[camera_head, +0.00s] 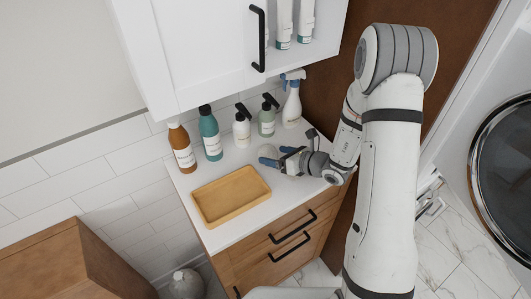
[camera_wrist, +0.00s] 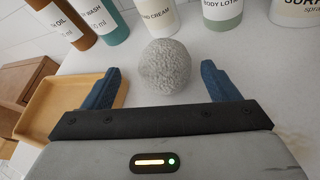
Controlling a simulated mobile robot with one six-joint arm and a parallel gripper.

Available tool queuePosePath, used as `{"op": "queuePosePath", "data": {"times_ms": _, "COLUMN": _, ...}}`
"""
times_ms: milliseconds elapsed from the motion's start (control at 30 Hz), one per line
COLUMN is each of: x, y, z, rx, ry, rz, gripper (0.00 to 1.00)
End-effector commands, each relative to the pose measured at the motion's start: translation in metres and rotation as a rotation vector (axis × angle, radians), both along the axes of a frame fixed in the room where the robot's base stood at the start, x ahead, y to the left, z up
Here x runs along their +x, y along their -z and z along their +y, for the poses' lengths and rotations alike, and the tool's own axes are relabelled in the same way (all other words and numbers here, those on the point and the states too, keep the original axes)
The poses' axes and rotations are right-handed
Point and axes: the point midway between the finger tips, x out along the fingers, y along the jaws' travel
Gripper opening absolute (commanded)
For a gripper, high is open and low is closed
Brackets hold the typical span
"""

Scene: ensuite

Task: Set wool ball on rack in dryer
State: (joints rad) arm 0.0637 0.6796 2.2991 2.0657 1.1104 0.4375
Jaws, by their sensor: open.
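A grey, fuzzy wool ball (camera_wrist: 165,66) sits on the white countertop (camera_wrist: 255,62). In the wrist view it lies between and slightly beyond the two blue fingertips of my gripper (camera_wrist: 160,75), with gaps on both sides. My gripper is open and empty, low over the counter; it also shows in the head view (camera_head: 268,156), where the ball is hard to make out. A front-loading machine with a round dark glass door (camera_head: 508,170) stands at the right edge of the head view. Its door looks shut, and I see no rack.
A yellow tray (camera_head: 231,195) stands left of my gripper. An orange bottle (camera_head: 181,149), a teal bottle (camera_head: 210,137), pump bottles and a spray bottle (camera_head: 291,103) line the counter's back. A white cabinet (camera_head: 200,45) overhangs it. Marble floor (camera_head: 440,245) lies right.

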Motion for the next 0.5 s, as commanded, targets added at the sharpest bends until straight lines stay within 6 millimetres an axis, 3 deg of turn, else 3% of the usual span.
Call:
{"op": "queuePosePath", "data": {"times_ms": 300, "x": 0.024, "y": 0.015, "z": 0.026, "rx": 0.0, "ry": -0.001, "rz": 0.001, "gripper": 0.81}}
{"op": "queuePosePath", "data": {"times_ms": 500, "x": 0.026, "y": 0.017, "z": 0.028, "rx": -0.001, "ry": 0.001, "rz": -0.001, "gripper": 0.81}}
